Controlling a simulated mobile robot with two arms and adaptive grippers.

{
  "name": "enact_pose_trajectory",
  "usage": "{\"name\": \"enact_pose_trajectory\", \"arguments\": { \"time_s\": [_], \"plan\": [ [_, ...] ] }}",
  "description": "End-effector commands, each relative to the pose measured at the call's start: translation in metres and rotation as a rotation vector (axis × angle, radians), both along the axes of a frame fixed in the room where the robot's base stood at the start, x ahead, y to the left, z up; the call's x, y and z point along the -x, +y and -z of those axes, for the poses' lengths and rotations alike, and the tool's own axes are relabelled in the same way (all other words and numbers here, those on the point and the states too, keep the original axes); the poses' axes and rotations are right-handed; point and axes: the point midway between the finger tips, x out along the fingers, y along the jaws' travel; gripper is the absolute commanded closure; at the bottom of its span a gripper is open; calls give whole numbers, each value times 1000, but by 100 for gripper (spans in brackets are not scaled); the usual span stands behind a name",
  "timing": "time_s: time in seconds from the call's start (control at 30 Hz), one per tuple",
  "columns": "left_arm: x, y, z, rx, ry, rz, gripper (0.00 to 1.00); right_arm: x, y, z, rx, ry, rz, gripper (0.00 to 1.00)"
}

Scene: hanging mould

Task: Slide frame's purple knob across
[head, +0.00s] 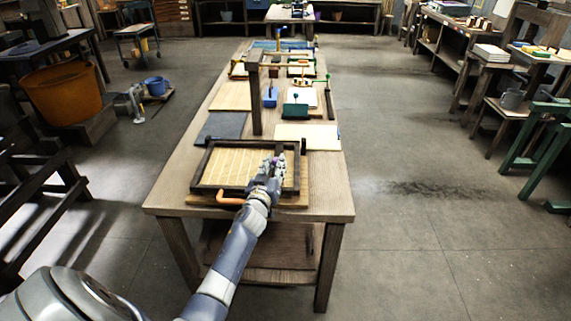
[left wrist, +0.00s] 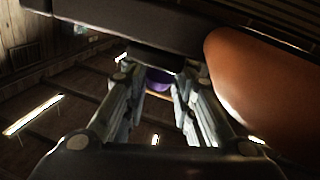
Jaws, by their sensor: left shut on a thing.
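The dark wooden frame (head: 203,165) with a pale ribbed panel (head: 237,165) lies at the near end of the long table. My left gripper (head: 274,166) reaches over the frame's right half. In the left wrist view its fingers close on the purple knob (left wrist: 159,78), which shows between the fingertips under a dark bar (left wrist: 130,32). Most of the knob is hidden by the fingers. An orange handle (head: 230,201) sticks out at the frame's near edge, and it looms large at the right in the left wrist view (left wrist: 255,75). My right gripper is not in view.
A dark upright post (head: 256,100) with an arm stands on the table (head: 330,195) behind the frame. The table's near right corner is clear.

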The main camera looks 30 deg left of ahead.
Motion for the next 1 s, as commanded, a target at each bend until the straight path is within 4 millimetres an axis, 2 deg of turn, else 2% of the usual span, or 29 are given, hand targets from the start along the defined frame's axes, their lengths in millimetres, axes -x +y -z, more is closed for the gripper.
{"name": "enact_pose_trajectory", "arguments": {
  "time_s": [0.03, 0.23, 0.4, 0.6, 0.8, 1.0],
  "plan": [
    [9, 15, -2, -5, 6, -4, 100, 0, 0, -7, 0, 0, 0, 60],
    [42, 70, -3, -7, 8, -6, 100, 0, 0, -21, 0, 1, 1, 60],
    [70, 115, -2, -7, 7, -4, 100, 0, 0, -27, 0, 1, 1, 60],
    [97, 159, -1, -6, 5, -5, 100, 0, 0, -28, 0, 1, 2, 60],
    [114, 186, 0, -3, 3, -4, 100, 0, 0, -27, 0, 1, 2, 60],
    [120, 197, -1, -2, 1, -3, 100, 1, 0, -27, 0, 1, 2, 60]
  ]
}}
